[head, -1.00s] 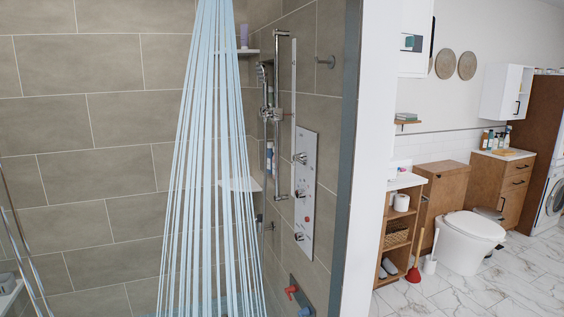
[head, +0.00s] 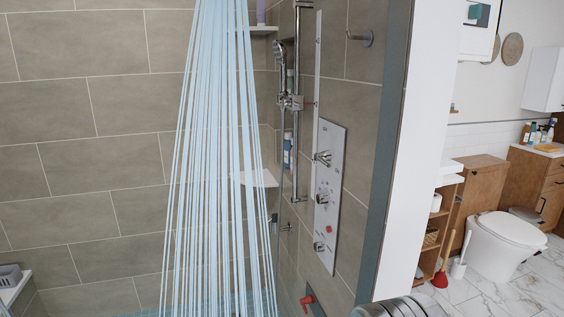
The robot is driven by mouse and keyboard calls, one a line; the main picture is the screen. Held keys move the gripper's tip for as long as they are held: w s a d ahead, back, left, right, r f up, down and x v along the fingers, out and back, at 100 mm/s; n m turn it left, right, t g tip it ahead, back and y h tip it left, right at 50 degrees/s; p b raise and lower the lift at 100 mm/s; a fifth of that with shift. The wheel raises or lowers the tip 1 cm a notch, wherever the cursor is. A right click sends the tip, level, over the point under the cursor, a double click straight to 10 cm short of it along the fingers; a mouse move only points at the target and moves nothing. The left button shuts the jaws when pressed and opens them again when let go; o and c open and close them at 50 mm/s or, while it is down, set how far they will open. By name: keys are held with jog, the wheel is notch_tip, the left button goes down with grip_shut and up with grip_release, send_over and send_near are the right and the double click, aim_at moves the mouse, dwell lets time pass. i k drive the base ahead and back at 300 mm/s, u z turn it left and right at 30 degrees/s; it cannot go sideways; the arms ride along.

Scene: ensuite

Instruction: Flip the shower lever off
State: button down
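Shower water (head: 215,170) runs down in pale blue streams. A white control panel (head: 328,215) is on the tiled right wall of the shower, with several metal controls. Its upper control has a handle (head: 322,158) sticking out to the left; a middle knob (head: 322,199) and a lower knob (head: 319,247) sit below. A red lever (head: 307,299) is lower on the wall, near the bottom edge of the picture. I cannot tell which of these is the shower lever.
A hand shower (head: 279,52) hangs on a vertical rail beside the panel. A corner shelf (head: 258,178) is behind the water. A white wall end (head: 420,150) with a grey edge bounds the shower on the right. The toilet (head: 505,240) stands beyond it.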

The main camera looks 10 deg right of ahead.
aim_at(324, 157)
jog(key=u, duration=0.35)
jog(key=i, duration=0.55)
jog(key=u, duration=0.9)
jog(key=i, duration=0.6)
jog(key=u, duration=0.35)
